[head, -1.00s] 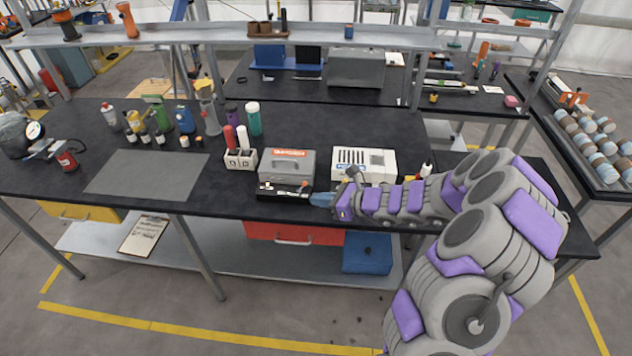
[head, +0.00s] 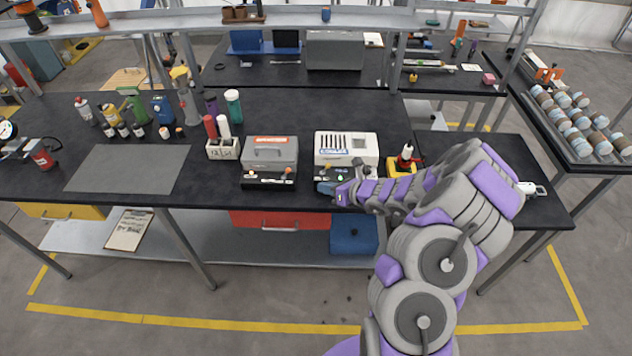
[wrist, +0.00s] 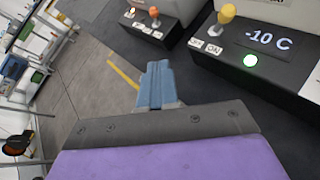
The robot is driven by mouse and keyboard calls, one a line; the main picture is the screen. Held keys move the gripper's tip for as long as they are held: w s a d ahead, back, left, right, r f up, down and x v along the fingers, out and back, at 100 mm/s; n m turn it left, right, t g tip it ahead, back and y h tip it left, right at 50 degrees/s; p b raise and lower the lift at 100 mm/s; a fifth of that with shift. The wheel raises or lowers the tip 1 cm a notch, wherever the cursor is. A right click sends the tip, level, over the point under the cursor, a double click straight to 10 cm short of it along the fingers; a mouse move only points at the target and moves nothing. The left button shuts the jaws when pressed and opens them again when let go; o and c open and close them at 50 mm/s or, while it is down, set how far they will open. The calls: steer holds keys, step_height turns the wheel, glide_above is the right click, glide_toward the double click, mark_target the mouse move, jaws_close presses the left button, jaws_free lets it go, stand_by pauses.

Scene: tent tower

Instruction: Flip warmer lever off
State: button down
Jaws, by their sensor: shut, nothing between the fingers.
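The warmer (head: 270,152) is a grey box with a red label and a black front panel on the bench. Its lever (wrist: 154,12) has an orange knob, above small white labels I cannot read clearly; the knob also shows in the head view (head: 288,171). My gripper (wrist: 157,85) has blue fingers, shut and empty. In the head view my gripper (head: 326,188) is right of the warmer, in front of the white cooler (head: 346,146), and touches no lever that I can see.
The cooler panel carries a yellow lever (wrist: 227,12), a lit green light (wrist: 250,61) and a "-10 C" display (wrist: 268,40). A white holder (head: 223,149) with tubes stands left of the warmer. A grey mat (head: 127,168) lies farther left, clear.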

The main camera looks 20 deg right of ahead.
mark_target(287, 173)
steer(key=b+x, duration=0.1)
steer(key=x, duration=0.7)
steer(key=shift+a+f, duration=0.2)
steer(key=w, duration=0.1)
steer(key=w+a, duration=0.1)
steer(key=w, duration=0.1)
steer(key=shift+a+r, duration=0.15)
steer(key=shift+r, duration=0.2)
steer(key=shift+w+a+r, duration=0.25)
steer(key=shift+w, duration=0.3)
